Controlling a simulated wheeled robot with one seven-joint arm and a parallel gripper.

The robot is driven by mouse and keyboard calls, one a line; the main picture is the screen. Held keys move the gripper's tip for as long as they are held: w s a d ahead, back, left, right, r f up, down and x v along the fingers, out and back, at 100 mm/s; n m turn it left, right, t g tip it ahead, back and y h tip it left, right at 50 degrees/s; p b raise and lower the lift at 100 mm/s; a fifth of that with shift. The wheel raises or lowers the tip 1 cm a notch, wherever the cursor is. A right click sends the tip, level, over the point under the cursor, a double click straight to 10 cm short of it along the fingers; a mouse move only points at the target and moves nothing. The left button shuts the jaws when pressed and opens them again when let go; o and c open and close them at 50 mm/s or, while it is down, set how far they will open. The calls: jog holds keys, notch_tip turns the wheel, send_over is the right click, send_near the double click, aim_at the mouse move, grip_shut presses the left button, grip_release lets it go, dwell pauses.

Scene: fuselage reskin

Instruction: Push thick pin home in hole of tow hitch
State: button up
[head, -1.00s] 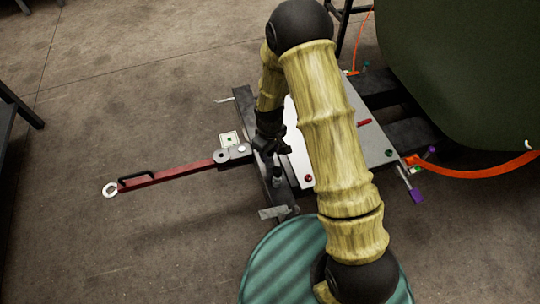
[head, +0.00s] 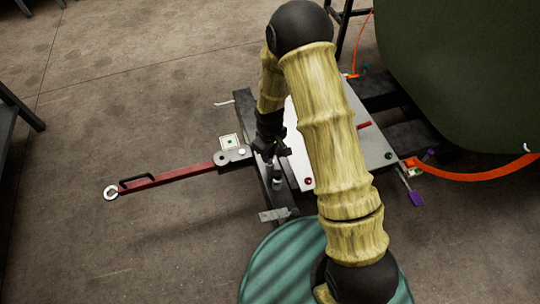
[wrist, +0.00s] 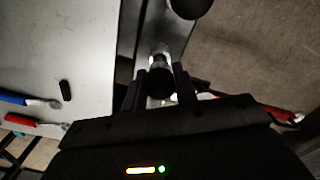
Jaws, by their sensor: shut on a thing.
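In the wrist view my gripper (wrist: 160,92) is shut on the thick pin (wrist: 160,80), which has a dark end and a shiny metal part between the two fingers. In the head view my gripper (head: 269,157) is over the dark crossbeam, just right of the tow hitch (head: 232,156). My wrist and fingers hide the held pin there. The hitch is a grey metal fitting with round parts on top, joined to the red tow bar (head: 175,177). I cannot tell how the pin stands to the hole.
A green fuselage (head: 475,70) fills the upper right. The left floor is open.

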jog(key=shift+r+p, duration=2.2)
jog(key=shift+r, duration=0.25)
jog(key=shift+r+p, duration=1.55)
jog(key=shift+p, duration=0.05)
jog(key=shift+d, duration=0.1)
jog(key=w+d+r+m, duration=0.2)
jog(key=d+r+m, duration=0.1)
jog(key=d, duration=0.3)
jog(key=w+d+r+m, duration=0.2)
jog(key=d+r+m, duration=0.1)
jog(key=d+m, duration=0.3)
jog(key=shift+d+r, duration=0.15)
jog(key=shift+d, duration=0.55)
